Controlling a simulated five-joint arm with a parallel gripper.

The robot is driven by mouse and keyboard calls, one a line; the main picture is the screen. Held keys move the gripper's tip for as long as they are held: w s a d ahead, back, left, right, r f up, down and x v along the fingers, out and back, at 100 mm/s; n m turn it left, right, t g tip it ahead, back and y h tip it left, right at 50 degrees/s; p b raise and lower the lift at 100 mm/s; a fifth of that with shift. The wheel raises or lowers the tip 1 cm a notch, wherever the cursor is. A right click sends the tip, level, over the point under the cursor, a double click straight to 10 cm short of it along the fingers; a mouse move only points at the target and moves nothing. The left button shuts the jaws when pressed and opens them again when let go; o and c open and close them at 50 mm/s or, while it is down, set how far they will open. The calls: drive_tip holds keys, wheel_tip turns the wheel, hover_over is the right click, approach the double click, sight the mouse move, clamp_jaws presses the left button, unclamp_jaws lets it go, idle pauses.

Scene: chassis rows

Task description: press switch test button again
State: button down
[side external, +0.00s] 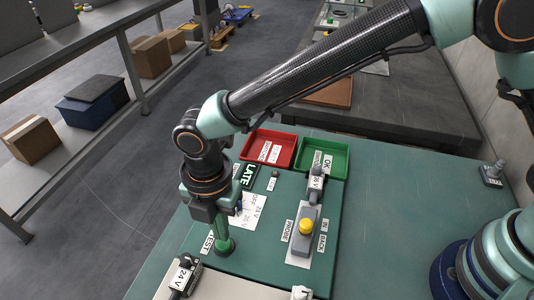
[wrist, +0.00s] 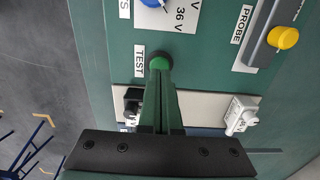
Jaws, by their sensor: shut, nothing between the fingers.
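The test button is a green round cap (wrist: 160,60) beside the TEST label (wrist: 139,59) in the wrist view. It also shows in the side view as a dark green disc (side external: 226,248) on the green panel. My gripper (wrist: 161,68) is shut and empty, its green fingers pointing at the button. In the side view my gripper (side external: 222,236) points down with its tips at the button; I cannot tell whether it is pressed in. A blue rotary knob (wrist: 152,2) with voltage marks sits just beyond the button.
A grey probe slide with a yellow knob (side external: 306,226) stands to the right. A red bin (side external: 284,138) and a green bin (side external: 343,160) are behind. A dark LATE sign (side external: 249,176) stands near the red bin. A pale strip with connectors (side external: 226,288) lies in front.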

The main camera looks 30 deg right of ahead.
drive_tip(key=shift+f, duration=0.9)
drive_tip(key=shift+d+f, duration=0.1)
drive_tip(key=shift+f, duration=1.05)
drive_tip(key=shift+r, duration=0.1)
wheel_tip(320, 180, up, 15)
drive_tip(key=shift+w+a, duration=0.2)
drive_tip(key=shift+a, duration=0.1)
